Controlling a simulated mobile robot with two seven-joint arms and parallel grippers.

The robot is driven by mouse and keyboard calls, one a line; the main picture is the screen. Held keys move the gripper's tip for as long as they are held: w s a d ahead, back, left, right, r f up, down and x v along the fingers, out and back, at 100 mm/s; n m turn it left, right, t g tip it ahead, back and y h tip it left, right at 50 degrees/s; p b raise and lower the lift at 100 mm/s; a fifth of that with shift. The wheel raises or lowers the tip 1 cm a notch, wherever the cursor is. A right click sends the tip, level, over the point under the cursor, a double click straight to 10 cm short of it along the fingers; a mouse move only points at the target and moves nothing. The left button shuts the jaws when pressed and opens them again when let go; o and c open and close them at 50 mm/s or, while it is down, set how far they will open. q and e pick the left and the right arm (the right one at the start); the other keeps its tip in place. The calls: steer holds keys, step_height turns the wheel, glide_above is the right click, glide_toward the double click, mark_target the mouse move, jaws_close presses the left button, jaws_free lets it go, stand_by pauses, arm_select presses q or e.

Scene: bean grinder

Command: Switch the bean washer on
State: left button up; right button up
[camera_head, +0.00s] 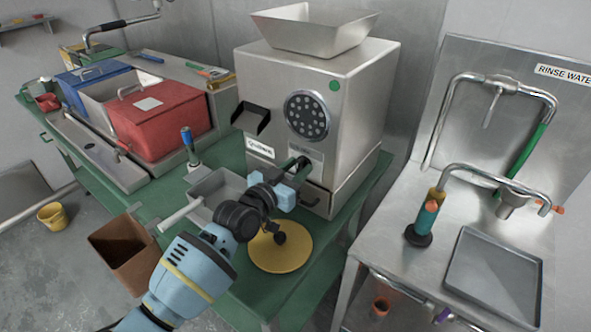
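A large steel machine (365,108) with an open hopper (315,29) on top stands on the green table. It has a round perforated plate (307,116), a green dot and a small label on its front; the label is too small to read surely. I cannot tell whether this is the bean washer. My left gripper (297,176) is at the machine's lower front, by a dark fitting (299,163) below the perforated plate. Whether it touches is unclear. Its fingers are small and partly hidden, so their opening does not show. My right gripper is out of view.
A grey tray (212,190) and yellow disc (274,252) lie near my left wrist. Red bin (165,122) and blue bin (92,76) stand at left. A brown box (125,252) is at the table's front.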

arm_select(q)
jaws_close()
steer(key=shift+n, duration=0.3)
steer(key=n, duration=0.2)
steer(key=shift+n, duration=0.3)
steer(key=n, duration=0.4)
steer(key=shift+a+f, duration=0.1)
steer(key=n, duration=0.2)
steer(key=shift+n, duration=0.3)
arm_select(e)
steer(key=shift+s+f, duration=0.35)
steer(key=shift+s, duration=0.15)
